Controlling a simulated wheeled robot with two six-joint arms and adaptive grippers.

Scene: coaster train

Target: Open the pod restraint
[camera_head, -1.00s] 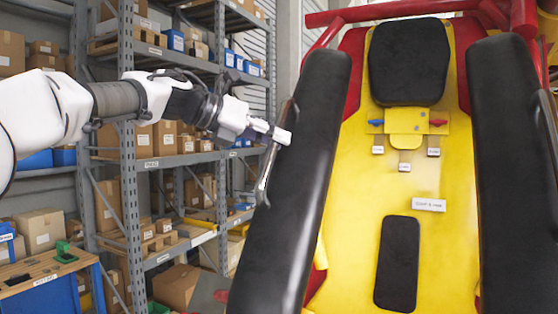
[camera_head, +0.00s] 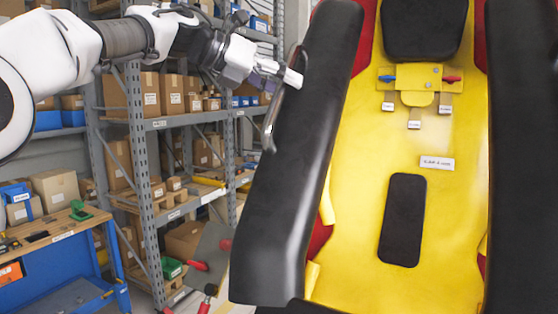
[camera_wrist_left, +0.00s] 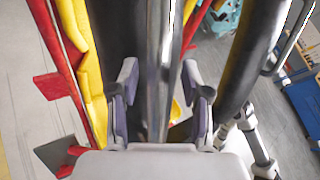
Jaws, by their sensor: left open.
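The pod restraint shows in the head view as a black padded left bar (camera_head: 290,190) and a black padded right bar (camera_head: 524,170) flanking the yellow seat (camera_head: 385,120). A thin metal grab handle (camera_head: 271,126) runs along the outer side of the left bar. My left gripper (camera_head: 292,79) is at the upper part of this handle. In the left wrist view the gripper (camera_wrist_left: 160,92) is open, with the shiny metal handle (camera_wrist_left: 162,50) between its spread fingers. Contact with the fingers cannot be told. My right gripper is out of view.
A grey shelf rack (camera_head: 138,150) with cardboard boxes stands behind my left arm. A blue workbench (camera_head: 70,270) is at the lower left. A grey panel with red-tipped parts (camera_head: 208,262) stands low beside the pod. A black headrest (camera_head: 421,28) tops the seat.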

